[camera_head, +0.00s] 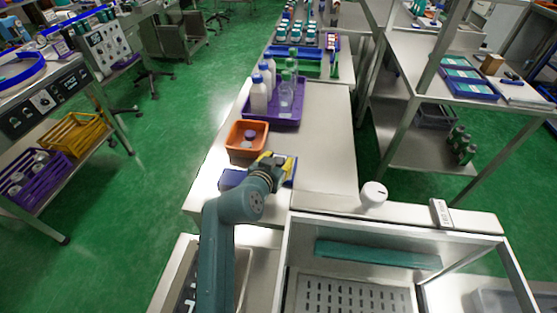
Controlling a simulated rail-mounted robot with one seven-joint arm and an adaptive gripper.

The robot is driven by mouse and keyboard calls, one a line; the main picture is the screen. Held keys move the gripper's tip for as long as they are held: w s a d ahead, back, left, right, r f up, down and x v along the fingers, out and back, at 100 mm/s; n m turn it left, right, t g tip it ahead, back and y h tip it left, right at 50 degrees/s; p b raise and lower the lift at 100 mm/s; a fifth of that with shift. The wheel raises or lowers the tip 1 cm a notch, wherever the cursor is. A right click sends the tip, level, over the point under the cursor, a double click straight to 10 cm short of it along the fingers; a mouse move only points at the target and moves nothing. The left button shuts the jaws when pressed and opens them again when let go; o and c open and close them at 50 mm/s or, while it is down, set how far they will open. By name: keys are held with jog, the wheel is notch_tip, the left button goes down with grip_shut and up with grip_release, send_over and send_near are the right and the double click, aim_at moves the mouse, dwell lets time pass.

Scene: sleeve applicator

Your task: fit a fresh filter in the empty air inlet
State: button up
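My teal arm reaches up from the bottom of the view. My gripper (283,163), with yellow parts at its end, is over the bench just right of an orange bin (234,147). I cannot tell whether its fingers are open or shut, or whether they hold anything. A white round cap-like piece (373,194) with a dark slot stands on the top ledge of the machine at the lower right. I cannot make out an empty air inlet for certain.
A blue flat item (231,179) lies partly behind my wrist. A purple tray (287,119) with bottles stands behind the orange bin. The bench (330,140) is clear on its right side. The machine's frame (278,262) and a small label block (440,212) are at the lower right.

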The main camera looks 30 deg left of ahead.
jog(key=shift+o, duration=0.8)
jog(key=shift+r, duration=0.1)
jog(key=shift+s+r, duration=0.1)
jog(key=shift+r, duration=0.1)
jog(key=shift+o, duration=0.6)
jog(key=p+v, duration=0.4)
jog(key=v, duration=0.7)
jog(key=shift+s+f, duration=0.1)
jog(key=shift+s, duration=0.15)
jog(key=shift+o, duration=1.1)
jog(key=shift+s, duration=0.15)
